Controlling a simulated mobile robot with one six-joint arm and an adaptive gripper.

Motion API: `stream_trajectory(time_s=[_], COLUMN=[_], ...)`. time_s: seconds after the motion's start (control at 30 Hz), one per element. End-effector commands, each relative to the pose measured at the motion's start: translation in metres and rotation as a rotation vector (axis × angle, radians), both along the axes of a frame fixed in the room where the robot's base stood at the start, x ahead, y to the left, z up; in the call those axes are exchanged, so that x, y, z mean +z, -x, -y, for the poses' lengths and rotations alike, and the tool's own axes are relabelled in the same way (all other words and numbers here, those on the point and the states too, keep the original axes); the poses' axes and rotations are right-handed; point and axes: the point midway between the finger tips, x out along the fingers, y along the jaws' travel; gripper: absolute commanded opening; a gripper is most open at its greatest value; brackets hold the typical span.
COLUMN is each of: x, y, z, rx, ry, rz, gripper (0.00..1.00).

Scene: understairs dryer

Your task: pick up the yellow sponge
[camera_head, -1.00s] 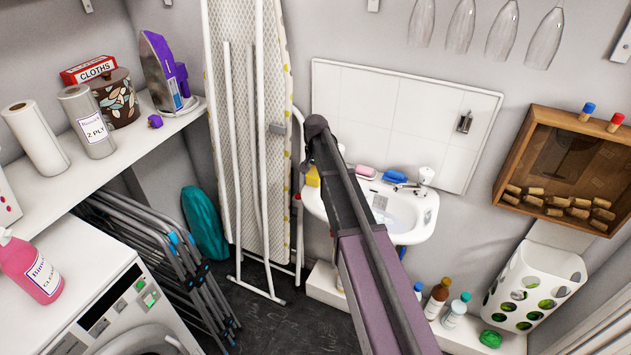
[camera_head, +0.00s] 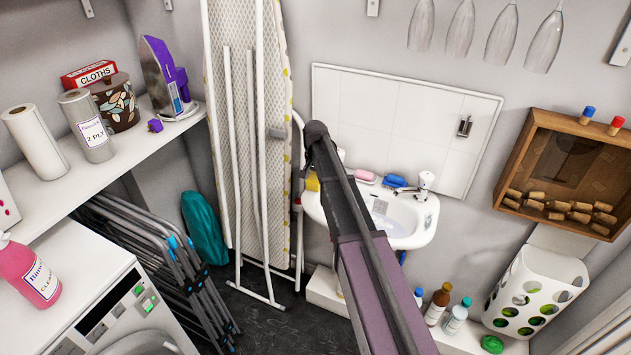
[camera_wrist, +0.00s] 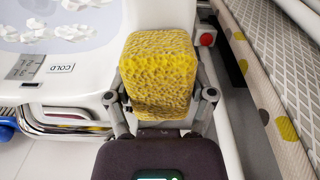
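The yellow sponge (camera_wrist: 160,62) is a porous block in the middle of the wrist view. It is at the corner of the white basin; whether it touches the basin rim cannot be told. My gripper (camera_wrist: 160,98) has one finger on each side of it, and both pads appear to press against its sides. In the head view only a small yellow part of the sponge (camera_head: 312,183) shows left of my arm. My arm hides the rest of it and the fingers there.
The white basin (camera_head: 418,224) has a tap, pink soap (camera_head: 365,177) and a blue item (camera_head: 395,181) along its back. An ironing board (camera_head: 270,150) stands close by on the left. Bottles (camera_head: 438,303) stand below the basin. Open floor (camera_head: 290,325) lies in front.

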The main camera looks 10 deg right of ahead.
Motion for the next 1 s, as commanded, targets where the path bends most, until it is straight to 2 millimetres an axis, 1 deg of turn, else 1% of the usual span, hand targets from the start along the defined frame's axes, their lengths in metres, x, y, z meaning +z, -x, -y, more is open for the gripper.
stream_trajectory(time_s=[0.37, 0.57, 0.77, 1.0], x=[0.0, 0.006, 0.018, 0.041], y=[0.0, 0.0, 0.0, 0.0], z=[0.001, 0.001, 0.001, 0.001], rx=[-0.001, -0.001, -0.001, -0.001], ry=[0.0, 0.0, 0.0, 0.0], rz=[0.0, 0.0, 0.0, 0.0], gripper=[0.34, 0.34, 0.34, 0.34])
